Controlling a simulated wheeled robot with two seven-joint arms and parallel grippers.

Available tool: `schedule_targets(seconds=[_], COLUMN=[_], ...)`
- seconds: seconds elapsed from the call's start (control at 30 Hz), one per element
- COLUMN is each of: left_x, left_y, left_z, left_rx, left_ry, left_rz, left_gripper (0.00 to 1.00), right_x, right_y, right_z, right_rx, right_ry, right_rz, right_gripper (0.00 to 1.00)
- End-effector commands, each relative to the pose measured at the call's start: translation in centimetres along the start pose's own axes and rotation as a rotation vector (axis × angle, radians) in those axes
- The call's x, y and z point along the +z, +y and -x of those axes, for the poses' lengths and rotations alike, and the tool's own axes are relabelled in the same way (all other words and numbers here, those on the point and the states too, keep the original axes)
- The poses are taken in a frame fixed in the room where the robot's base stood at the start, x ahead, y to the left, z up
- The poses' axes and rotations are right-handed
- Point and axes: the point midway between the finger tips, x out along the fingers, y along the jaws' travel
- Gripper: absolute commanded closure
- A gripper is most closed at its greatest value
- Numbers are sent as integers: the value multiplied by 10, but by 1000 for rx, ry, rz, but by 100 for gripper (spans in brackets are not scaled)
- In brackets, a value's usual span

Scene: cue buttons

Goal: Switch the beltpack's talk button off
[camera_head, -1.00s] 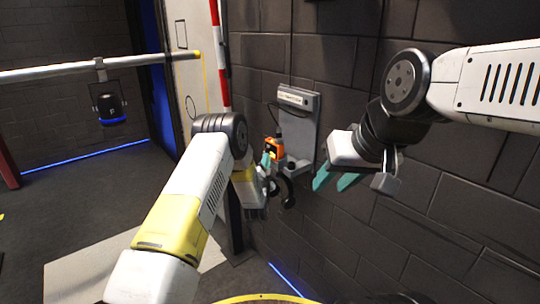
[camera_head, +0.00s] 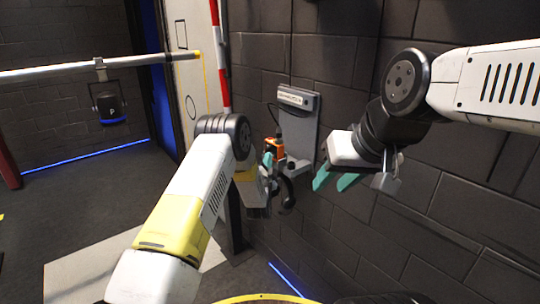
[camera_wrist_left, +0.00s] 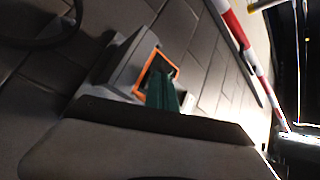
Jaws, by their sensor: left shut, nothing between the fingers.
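The beltpack (camera_head: 274,146) is a small orange-edged box at the grey wall panel (camera_head: 303,127), and a dark cable runs up from it. Its orange rim (camera_wrist_left: 176,66) also shows in the left wrist view. My left gripper (camera_head: 267,162) is shut and empty at the beltpack's front. In the left wrist view its teal fingers (camera_wrist_left: 161,90) overlap the beltpack's face; I cannot tell whether they touch it. The talk button is hidden or too small to make out. My right gripper (camera_head: 336,181) is open and empty, right of the panel.
A dark curved object (camera_head: 288,188), perhaps a headset, hangs below the beltpack beside my left gripper. The dark brick wall (camera_head: 350,90) is close behind. A red-and-white pole (camera_head: 219,60) stands left of the panel. A lamp (camera_head: 110,106) hangs from a rail at left.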

Motion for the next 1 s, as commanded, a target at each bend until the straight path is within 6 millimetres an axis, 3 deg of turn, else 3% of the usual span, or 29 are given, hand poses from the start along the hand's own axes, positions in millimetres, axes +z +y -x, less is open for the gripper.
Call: schedule_targets(seconds=[0.6, 1.0], left_x=[7, 26], left_y=[-7, -26], left_z=[10, 36], left_rx=[0, 1], left_ry=[0, -1], left_rz=[0, -2], left_gripper=[100, 100], right_x=[0, 0], right_y=[0, 0], right_z=[0, 0], right_rx=[0, 0], right_ry=[0, 0], right_rz=[0, 0], right_gripper=[64, 64])
